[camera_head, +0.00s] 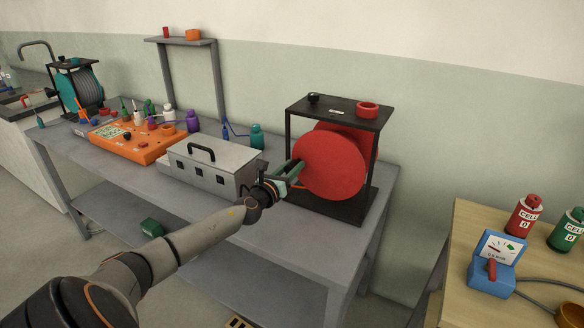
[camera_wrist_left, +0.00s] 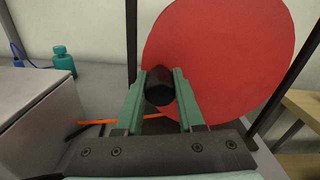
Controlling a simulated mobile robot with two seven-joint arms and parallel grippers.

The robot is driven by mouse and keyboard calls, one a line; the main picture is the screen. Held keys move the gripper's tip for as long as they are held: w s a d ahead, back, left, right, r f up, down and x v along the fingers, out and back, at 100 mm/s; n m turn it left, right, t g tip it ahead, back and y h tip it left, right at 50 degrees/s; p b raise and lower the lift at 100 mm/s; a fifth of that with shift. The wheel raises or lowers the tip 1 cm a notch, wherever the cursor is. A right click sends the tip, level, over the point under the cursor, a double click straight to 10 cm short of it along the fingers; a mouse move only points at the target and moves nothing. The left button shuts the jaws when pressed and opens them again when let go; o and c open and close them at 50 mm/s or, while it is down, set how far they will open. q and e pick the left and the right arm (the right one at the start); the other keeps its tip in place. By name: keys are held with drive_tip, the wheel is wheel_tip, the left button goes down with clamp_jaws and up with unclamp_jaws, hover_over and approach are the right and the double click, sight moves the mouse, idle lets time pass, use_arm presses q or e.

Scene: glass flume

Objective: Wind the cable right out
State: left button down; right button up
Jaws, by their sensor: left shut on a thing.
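A cable reel with a large red disc (camera_head: 329,166) stands in a black frame (camera_head: 340,110) at the right end of the grey bench. My left gripper (camera_head: 294,171) is at the left side of the red disc. In the left wrist view its green fingers (camera_wrist_left: 160,92) are shut on a black round crank knob (camera_wrist_left: 158,86) in front of the disc. An orange cable end (camera_wrist_left: 97,122) shows low at the left of the fingers. The cable on the drum is hidden behind the disc. My right gripper is not in view.
A grey metal box (camera_head: 209,165) with a black handle stands left of the reel, close to my left arm. Beyond it are an orange panel (camera_head: 136,142), several bottles and another reel (camera_head: 84,90). A wooden table (camera_head: 463,229) with a blue meter (camera_head: 496,262) is at right.

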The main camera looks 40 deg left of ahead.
use_arm(q)
drive_tip(key=c, duration=0.5)
unclamp_jaws()
drive_tip(key=shift+p+v, duration=0.3)
drive_tip(key=shift+v, duration=5.95)
drive_tip(key=shift+r, duration=0.1)
